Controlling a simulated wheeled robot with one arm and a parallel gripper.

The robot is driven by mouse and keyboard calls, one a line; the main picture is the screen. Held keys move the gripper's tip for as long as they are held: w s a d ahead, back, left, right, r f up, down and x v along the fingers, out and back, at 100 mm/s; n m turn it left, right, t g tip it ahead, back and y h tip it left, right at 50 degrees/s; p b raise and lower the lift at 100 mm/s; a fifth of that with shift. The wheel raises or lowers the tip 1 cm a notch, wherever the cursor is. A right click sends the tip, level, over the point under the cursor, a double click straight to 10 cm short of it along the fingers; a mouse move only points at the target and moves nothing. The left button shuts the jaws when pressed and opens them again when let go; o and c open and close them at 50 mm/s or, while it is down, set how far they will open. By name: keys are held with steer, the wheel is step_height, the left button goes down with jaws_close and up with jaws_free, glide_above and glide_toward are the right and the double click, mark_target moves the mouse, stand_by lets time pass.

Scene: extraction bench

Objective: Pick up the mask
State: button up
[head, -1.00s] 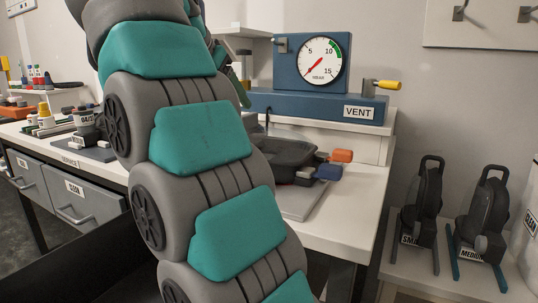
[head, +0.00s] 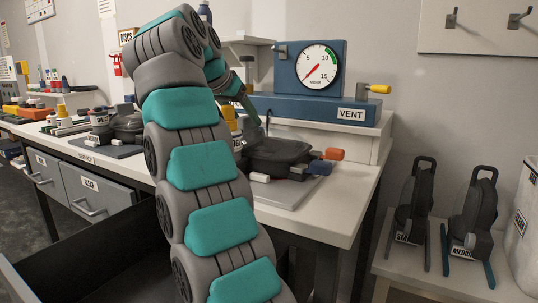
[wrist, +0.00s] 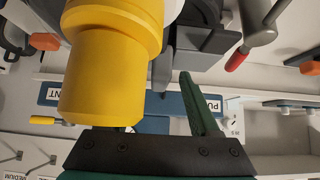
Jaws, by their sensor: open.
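I cannot tell for sure which thing is the mask. A dark, low, rounded thing (head: 275,155) with orange and blue ends lies on a grey mat on the bench. Two upright black shapes stand at the lower right, a left one (head: 417,205) and a right one marked MEDIUM (head: 478,205). My gripper (head: 252,112) is above the bench, close to the dark low thing. In the wrist view my gripper (wrist: 148,95) is open; one dark green finger shows, and a large yellow cylinder (wrist: 110,70) hides the other side.
The blue VENT box (head: 320,105) with its gauge (head: 318,67) stands behind the bench's right end. Another dark thing (head: 125,127) and several small items sit at the left. Grey drawers (head: 85,190) are below. Hooks (head: 452,17) are on the right wall.

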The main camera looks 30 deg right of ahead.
steer(key=shift+w+d+f, duration=0.1)
steer(key=shift+d+f, duration=0.05)
steer(key=shift+f, duration=0.05)
steer(key=shift+c, duration=0.4)
jaws_close()
stand_by(1.0)
